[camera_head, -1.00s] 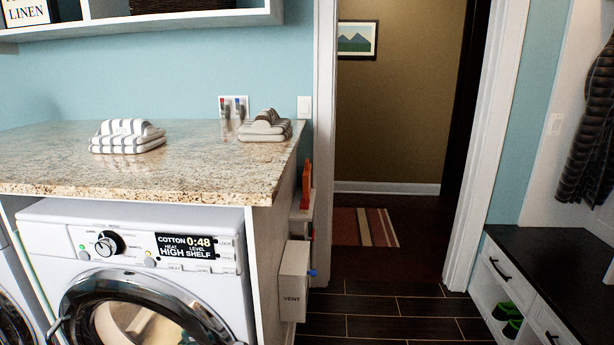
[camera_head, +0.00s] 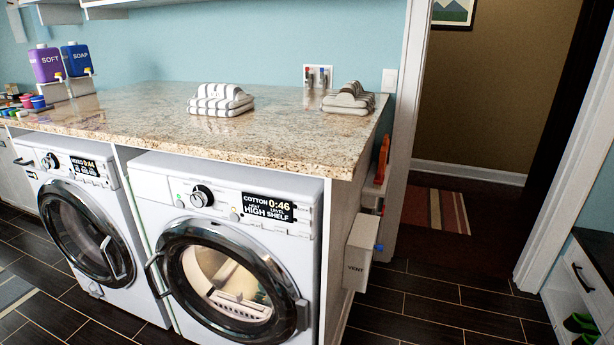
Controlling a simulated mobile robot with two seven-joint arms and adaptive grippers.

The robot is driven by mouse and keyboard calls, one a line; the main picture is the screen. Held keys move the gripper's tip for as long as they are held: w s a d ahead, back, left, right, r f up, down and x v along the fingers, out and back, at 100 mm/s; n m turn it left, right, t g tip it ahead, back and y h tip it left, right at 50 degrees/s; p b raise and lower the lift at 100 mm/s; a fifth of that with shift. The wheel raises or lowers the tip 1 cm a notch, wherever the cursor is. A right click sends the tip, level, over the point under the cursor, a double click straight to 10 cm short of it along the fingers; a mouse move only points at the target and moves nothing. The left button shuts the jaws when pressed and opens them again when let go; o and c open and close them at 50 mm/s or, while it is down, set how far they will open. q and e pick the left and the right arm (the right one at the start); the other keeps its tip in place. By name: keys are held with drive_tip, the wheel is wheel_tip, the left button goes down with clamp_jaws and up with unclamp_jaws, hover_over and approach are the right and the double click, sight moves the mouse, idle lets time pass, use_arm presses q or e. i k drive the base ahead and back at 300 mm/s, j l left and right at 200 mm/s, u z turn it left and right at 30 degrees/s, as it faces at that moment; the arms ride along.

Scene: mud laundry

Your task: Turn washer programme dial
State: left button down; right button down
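Two white front-loading machines stand side by side under a granite counter. The left machine (camera_head: 113,271) has a black programme dial (camera_head: 50,161) at the left of its panel and a display (camera_head: 86,166) that seems to read "MIXED 0:44", though the text is small. The right machine (camera_head: 311,221) has a black and silver dial (camera_head: 201,196) and a display (camera_head: 268,207) reading "COTTON 0:46 HEAT HIGH LEVEL SHELF". Both round doors look shut. Neither of my grippers is in view.
The granite counter (camera_head: 150,112) holds folded striped towels (camera_head: 219,99), another folded stack (camera_head: 348,98), and SOFT (camera_head: 46,63) and SOAP (camera_head: 77,58) containers. A VENT box (camera_head: 360,251) juts from the counter's right side.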

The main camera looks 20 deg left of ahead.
sight(50, 162)
drive_tip(key=u, duration=1.95)
drive_tip(key=i+j+z, duration=0.15)
drive_tip(key=i, duration=0.25)
drive_tip(key=i+j+z, duration=0.15)
drive_tip(key=i, duration=0.2)
